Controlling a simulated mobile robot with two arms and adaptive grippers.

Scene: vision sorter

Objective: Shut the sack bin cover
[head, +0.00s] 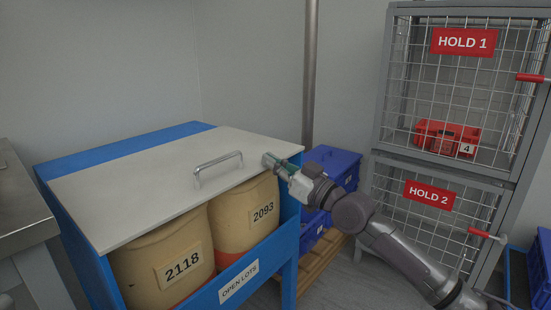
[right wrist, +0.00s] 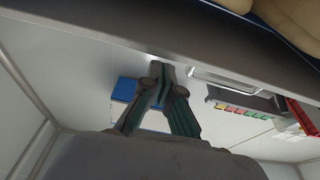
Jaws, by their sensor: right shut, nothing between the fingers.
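The sack bin (head: 290,262) is a blue box labelled OPEN LOTS. Its flat pale grey cover (head: 130,190) has a metal bar handle (head: 218,170). A blue strip shows behind the cover, and the front is uncovered, with two tan sacks, 2118 (head: 150,255) and 2093 (head: 235,230), showing below the cover's front edge. My right gripper (head: 270,160) is shut and empty at the cover's right edge, to the right of the handle. I cannot tell whether it touches the cover. In the right wrist view, the shut fingers (right wrist: 160,75) are beside the handle (right wrist: 225,79). My left gripper is not in view.
A wire cage with HOLD 1 (head: 463,41) and HOLD 2 (head: 430,195) signs stands at the right, with a red crate (head: 432,138) inside. Blue crates (head: 335,160) sit on a wooden pallet behind my right arm. A grey metal table (head: 22,215) is at the left.

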